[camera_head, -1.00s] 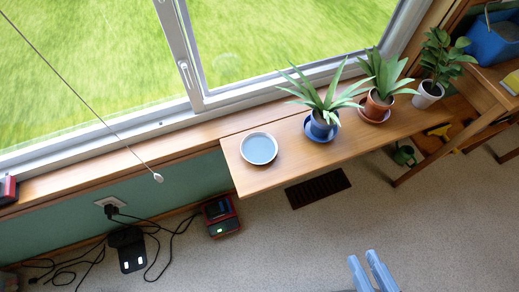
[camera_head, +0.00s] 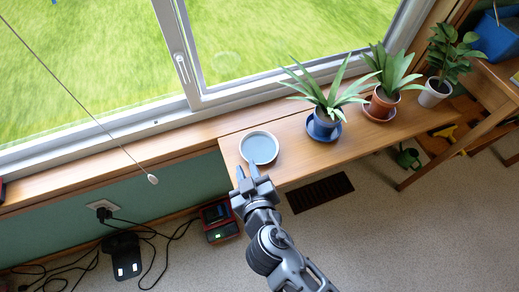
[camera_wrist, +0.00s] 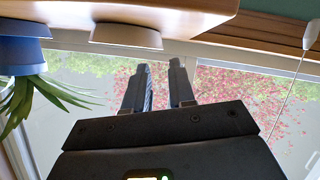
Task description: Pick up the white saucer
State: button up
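The white saucer (camera_head: 259,148) sits near the left end of the wooden shelf (camera_head: 293,162) under the window. Its rim is pale and its inside looks blue-grey. In the wrist view, which is upside down, the saucer (camera_wrist: 126,38) shows from the side at the shelf edge. My gripper (camera_head: 247,170) is at the shelf's front edge, just in front of the saucer in the head view. In the wrist view the fingers of my gripper (camera_wrist: 159,68) are apart with nothing between them. I cannot tell whether a fingertip touches the saucer.
A blue pot (camera_head: 321,127) with a spiky plant stands right of the saucer, with a terracotta pot (camera_head: 382,102) and a white pot (camera_head: 434,92) beyond it. The window frame (camera_head: 180,70) is behind. A cord with a knob (camera_head: 152,179) hangs at left.

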aim_at(241, 146)
jog(key=shift+x, duration=3.95)
jog(key=shift+w+r, duration=0.1)
jog(key=shift+r, duration=0.15)
jog(key=shift+c, duration=0.3)
grip_shut()
